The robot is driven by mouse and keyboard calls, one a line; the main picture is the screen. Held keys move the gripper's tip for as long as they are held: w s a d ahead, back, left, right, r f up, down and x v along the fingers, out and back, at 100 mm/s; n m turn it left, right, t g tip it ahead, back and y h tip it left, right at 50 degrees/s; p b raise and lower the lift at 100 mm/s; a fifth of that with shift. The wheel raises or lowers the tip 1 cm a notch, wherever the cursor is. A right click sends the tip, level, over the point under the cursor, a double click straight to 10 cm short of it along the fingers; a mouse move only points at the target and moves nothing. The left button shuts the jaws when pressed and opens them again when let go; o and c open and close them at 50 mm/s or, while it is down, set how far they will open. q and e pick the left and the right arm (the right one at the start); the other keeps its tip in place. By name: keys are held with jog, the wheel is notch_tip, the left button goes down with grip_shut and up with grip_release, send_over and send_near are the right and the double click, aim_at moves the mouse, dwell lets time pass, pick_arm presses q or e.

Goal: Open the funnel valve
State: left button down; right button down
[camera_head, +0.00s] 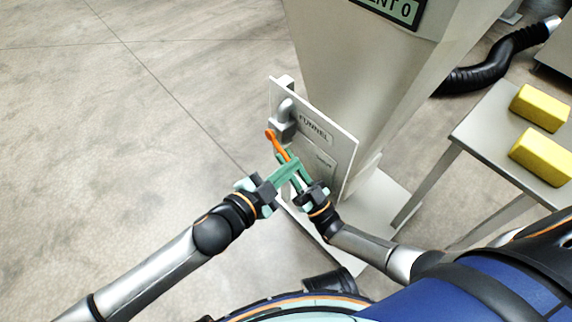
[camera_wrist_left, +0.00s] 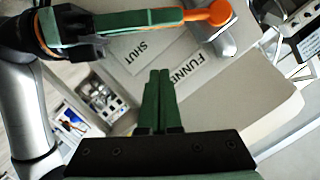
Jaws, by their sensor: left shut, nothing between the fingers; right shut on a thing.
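The funnel valve has an orange handle (camera_head: 272,138) on a pale plate (camera_head: 345,150) at the front of the big grey funnel (camera_head: 355,60). The plate carries a FUNNEL label and, in the left wrist view, a SHUT label (camera_wrist_left: 142,55). My right gripper (camera_head: 282,160) is shut on the orange handle; its green fingers and the handle's round orange end (camera_wrist_left: 218,12) also show in the left wrist view. My left gripper (camera_head: 296,167) is shut and empty, close beside the right fingers. In the left wrist view its fingers (camera_wrist_left: 158,85) point at the plate.
A small table (camera_head: 480,135) with two yellow blocks (camera_head: 541,107) stands at the right. A black hose (camera_head: 490,68) lies behind it. The floor at the left is clear. My two grippers are very close together in front of the plate.

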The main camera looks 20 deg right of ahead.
jog(key=shift+a, duration=0.1)
pick_arm(q)
jog(key=w+f, duration=0.2)
jog(key=f, duration=0.1)
jog(key=shift+w+d+f, duration=0.1)
jog(key=shift+w+f, duration=0.15)
jog(key=shift+w, duration=0.1)
jog(key=shift+w+a+f+m, duration=0.15)
jog(key=shift+w+f, duration=0.05)
jog(key=shift+f, duration=0.15)
jog(key=shift+w+a+f+m, duration=0.1)
jog(key=shift+w+f+m, duration=0.1)
jog(key=shift+f, duration=0.15)
pick_arm(e)
jog(key=c, duration=0.8)
grip_release()
jog(key=shift+r, duration=0.1)
jog(key=shift+c, duration=0.2)
jog(key=shift+s, duration=0.15)
